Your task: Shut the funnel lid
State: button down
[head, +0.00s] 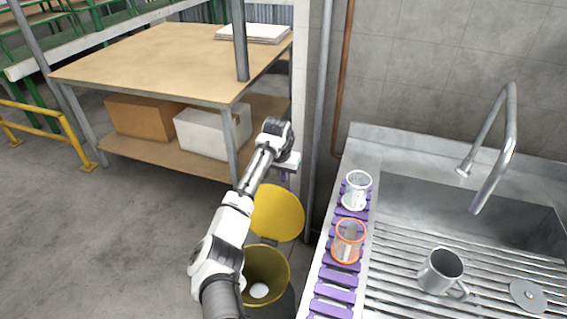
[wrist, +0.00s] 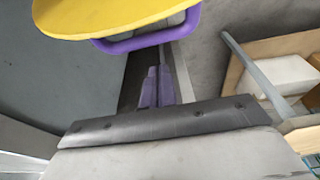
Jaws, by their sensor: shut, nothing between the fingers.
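The yellow round funnel lid (head: 277,212) stands raised, open, behind the yellow funnel (head: 248,264). A small white round thing lies inside the funnel. My gripper (head: 285,177) is at the far upper side of the lid, its purple fingers partly hidden. In the wrist view the fingers (wrist: 155,88) are shut together and empty. The lid's yellow edge (wrist: 105,18) shows at the top there, with a purple bar (wrist: 150,38) along it. The fingertips are close to this bar; I cannot tell whether they touch.
A steel sink (head: 510,232) with a tap and a grey mug (head: 441,271) is at the right. A purple rack (head: 335,279) beside it bears a clear cup (head: 355,203) and an orange-rimmed cup (head: 348,254). A wooden workbench (head: 150,72) with boxes below stands behind; open floor lies left.

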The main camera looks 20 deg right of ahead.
jog(key=shift+s+a+r+p, duration=0.1)
jog(key=shift+s+a+p, duration=0.15)
jog(key=shift+s+a, duration=0.25)
jog(key=shift+s+a+r+p, duration=0.1)
jog(key=shift+s+a+p, duration=0.15)
jog(key=shift+s, duration=0.4)
